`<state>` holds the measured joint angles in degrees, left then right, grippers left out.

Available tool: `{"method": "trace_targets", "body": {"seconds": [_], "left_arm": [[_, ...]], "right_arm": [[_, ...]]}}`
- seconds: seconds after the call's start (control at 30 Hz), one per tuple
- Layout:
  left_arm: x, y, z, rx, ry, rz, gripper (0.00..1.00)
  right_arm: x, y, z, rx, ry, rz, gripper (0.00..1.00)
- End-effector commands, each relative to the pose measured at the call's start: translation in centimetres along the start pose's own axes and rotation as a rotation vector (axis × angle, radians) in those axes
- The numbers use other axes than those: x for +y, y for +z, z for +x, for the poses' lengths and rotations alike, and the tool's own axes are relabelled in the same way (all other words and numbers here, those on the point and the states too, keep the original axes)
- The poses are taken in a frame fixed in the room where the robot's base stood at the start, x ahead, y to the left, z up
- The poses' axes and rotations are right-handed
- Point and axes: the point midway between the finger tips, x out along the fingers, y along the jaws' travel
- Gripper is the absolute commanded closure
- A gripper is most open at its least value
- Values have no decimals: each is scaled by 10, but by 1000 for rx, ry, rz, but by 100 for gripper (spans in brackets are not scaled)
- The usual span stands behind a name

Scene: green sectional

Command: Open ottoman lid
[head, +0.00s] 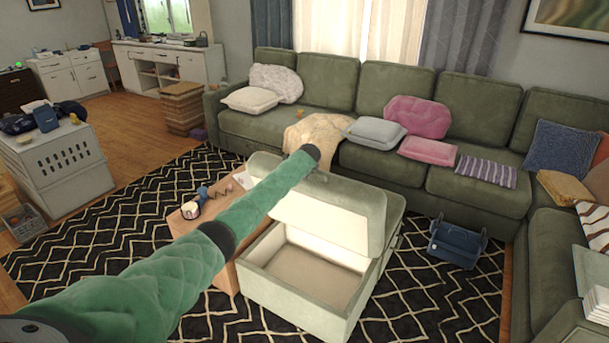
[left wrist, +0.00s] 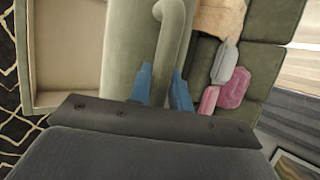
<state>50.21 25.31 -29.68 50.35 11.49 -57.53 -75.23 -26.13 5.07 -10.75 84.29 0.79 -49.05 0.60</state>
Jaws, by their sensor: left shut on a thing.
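The green ottoman (head: 349,292) stands on the rug, its pale inside showing and looking empty. Its lid (head: 345,225) is raised and tilted up at the back of the box, pale underside toward me. My left arm reaches over the box to the lid's top edge, and the arm's end hides part of that edge. The box's open inside (left wrist: 68,45) lies to the left there. My right gripper is not in view.
A low wooden table (head: 222,262) with small items stands against the ottoman's left side. A green sectional (head: 480,192) with cushions runs behind and right. A blue crate (head: 457,243) sits on the patterned rug (head: 105,255) at right.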

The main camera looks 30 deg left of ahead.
Motion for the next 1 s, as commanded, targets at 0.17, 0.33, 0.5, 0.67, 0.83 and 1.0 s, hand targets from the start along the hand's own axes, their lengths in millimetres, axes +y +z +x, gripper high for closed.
{"method": "trace_targets", "body": {"seconds": [0.17, 0.33, 0.5, 0.67, 0.83, 1.0], "left_arm": [[-4, 0, 0, 0, -1, -1, 100], [-4, 0, 0, 0, -1, -1, 100], [-4, 0, 0, 0, -1, -1, 100], [-4, 0, 0, 0, -1, -1, 59], [-4, 0, 0, 0, -1, 0, 59], [-3, 0, -3, 0, -1, 0, 59]], "right_arm": [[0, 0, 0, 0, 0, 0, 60], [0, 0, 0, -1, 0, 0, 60], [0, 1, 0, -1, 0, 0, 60], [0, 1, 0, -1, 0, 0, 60], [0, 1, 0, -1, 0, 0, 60], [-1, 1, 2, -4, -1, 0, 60]]}}
